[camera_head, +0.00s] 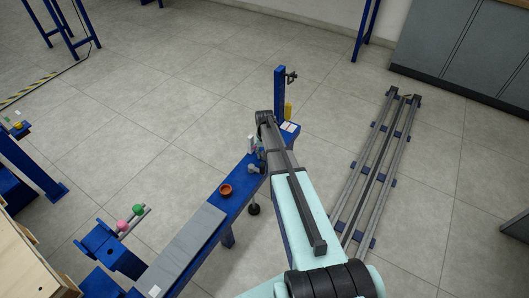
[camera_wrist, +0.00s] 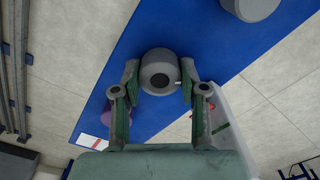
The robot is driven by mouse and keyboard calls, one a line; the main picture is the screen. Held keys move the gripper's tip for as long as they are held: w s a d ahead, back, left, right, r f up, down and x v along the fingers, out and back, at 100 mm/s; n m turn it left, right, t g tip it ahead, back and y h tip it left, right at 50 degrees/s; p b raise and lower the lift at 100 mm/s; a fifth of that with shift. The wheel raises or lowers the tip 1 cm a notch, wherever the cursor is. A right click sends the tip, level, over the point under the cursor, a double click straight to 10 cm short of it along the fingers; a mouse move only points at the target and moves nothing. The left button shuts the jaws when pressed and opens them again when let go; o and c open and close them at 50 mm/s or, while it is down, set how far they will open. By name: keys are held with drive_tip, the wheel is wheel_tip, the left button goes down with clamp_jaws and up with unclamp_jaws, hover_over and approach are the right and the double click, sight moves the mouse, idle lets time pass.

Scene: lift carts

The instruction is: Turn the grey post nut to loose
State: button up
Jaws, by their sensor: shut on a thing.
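The grey post nut (camera_wrist: 159,75) is a round grey knob with a dark centre, seen from above over the blue cart top in the wrist view. My gripper (camera_wrist: 159,84) has one finger on each side of it, and the fingers are closed on its sides. In the head view my arm reaches over the blue lift cart (camera_head: 238,199). There my arm covers most of the area around the nut, and I cannot make the nut out clearly.
A blue upright post (camera_head: 280,94) and a yellow bottle (camera_head: 288,111) stand at the cart's far end. A reddish-brown bowl (camera_head: 226,190) and a grey plate (camera_head: 190,243) are nearer. Grey rails (camera_head: 375,165) lie on the floor to the right.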

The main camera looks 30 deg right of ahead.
drive_tip(key=shift+n+p, duration=0.45)
drive_tip(key=shift+n, duration=1.75)
drive_tip(key=o, duration=1.1)
drive_tip(key=shift+f, duration=0.1)
drive_tip(key=shift+o, duration=0.2)
wheel_tip(320, 180, up, 12)
